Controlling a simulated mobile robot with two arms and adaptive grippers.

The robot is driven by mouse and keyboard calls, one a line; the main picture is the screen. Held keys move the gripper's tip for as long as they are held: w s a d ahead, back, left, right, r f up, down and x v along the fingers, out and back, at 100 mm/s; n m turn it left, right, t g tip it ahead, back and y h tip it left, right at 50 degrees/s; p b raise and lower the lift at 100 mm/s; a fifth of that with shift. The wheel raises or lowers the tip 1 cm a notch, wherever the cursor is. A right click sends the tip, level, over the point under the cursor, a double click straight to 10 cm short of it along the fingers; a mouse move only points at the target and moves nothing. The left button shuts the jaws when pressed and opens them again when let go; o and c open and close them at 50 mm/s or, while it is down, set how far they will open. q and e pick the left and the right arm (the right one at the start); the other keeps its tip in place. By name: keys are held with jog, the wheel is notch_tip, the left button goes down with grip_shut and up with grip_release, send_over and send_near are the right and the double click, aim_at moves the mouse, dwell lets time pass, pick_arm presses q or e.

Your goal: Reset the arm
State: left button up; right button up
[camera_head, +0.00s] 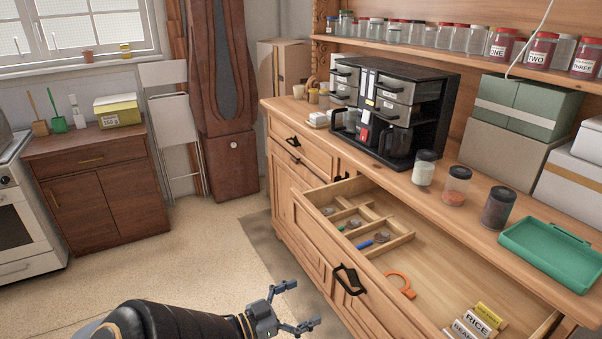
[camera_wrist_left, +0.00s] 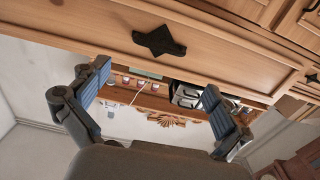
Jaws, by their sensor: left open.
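My left gripper (camera_head: 291,306) is at the bottom of the head view, its two fingers spread wide and nothing between them. It is apart from the dresser (camera_head: 285,208), in front of and below the pulled-out drawer (camera_head: 440,226). In the left wrist view my left gripper (camera_wrist_left: 150,105) also shows open, with blue finger pads. A dark handle (camera_wrist_left: 160,41) on a wooden front lies beyond the fingers there. My right gripper is in neither view.
Three jars, including a dark one (camera_head: 498,207), a green tray (camera_head: 552,254) and a coffee machine (camera_head: 392,105) stand on the dresser top. The floor (camera_head: 178,265) at left is clear.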

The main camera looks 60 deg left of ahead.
pick_arm(q)
jog(key=shift+s, duration=0.45)
jog(key=shift+f, duration=0.1)
jog(key=s+d+f+n+g+y, duration=0.15)
jog(key=s+f+g, duration=0.25)
jog(key=f, duration=0.9)
jog(key=s+f+g+y, duration=0.25)
jog(key=s+f, duration=0.25)
jog(key=f, duration=0.9)
jog(key=s+d+f+m+g+h, duration=0.2)
jog(key=s+d+f+g, duration=0.8)
jog(key=s+d+f, duration=0.7)
jog(key=d+f+m, duration=0.1)
jog(key=d+f, duration=0.1)
jog(key=d, duration=0.1)
jog(key=shift+d+f+h, duration=0.2)
jog(key=shift+f+h, duration=0.15)
jog(key=shift+h, duration=0.05)
